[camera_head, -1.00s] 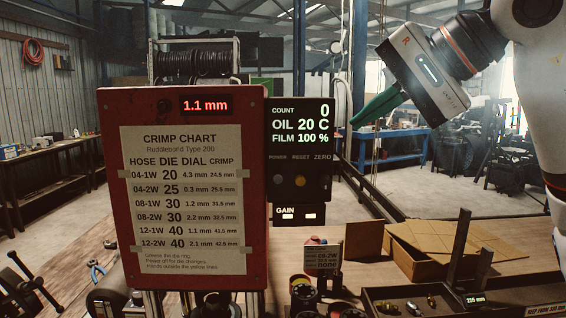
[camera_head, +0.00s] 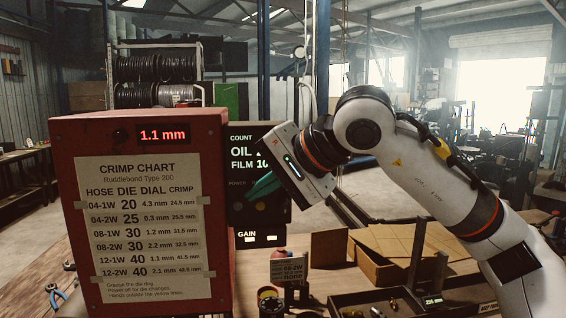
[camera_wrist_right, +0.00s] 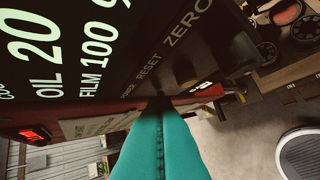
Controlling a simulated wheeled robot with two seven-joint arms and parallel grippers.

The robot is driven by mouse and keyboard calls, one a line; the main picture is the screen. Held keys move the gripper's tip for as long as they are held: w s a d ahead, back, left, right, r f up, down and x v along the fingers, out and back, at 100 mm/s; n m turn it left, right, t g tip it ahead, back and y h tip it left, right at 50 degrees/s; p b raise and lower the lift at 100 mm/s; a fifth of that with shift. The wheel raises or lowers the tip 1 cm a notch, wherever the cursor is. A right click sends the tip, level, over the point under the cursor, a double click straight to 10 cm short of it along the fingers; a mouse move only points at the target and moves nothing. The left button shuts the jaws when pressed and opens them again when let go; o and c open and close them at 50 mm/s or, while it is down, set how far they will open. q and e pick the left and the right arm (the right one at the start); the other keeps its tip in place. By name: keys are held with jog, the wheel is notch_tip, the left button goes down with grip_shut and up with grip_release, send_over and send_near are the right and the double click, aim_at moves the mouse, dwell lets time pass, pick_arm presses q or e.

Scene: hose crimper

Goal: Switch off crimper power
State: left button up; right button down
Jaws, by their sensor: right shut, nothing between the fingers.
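The red crimper (camera_head: 140,285) stands at the left with its crimp chart and a lit 1.1 mm readout (camera_head: 163,132). Beside it is the black control panel (camera_head: 242,222), its OIL and FILM text lit. The POWER label (camera_head: 237,183) shows; it also shows in the right wrist view (camera_wrist_right: 128,91), beside RESET and ZERO. My right gripper (camera_head: 249,196) has its green fingers together and empty, tips at the panel just right of and below POWER. My left gripper is not in view.
A cardboard box (camera_head: 385,265) and a small tray (camera_head: 375,300) of fittings sit on the bench right of the panel. A small sign (camera_head: 289,270) and dark round parts stand below the panel. Open floor lies behind the bench.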

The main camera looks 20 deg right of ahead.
jog(key=shift+s+a+f, duration=0.1)
jog(key=shift+a+f, duration=0.15)
jog(key=shift+a, duration=0.2)
jog(key=shift+d, duration=0.1)
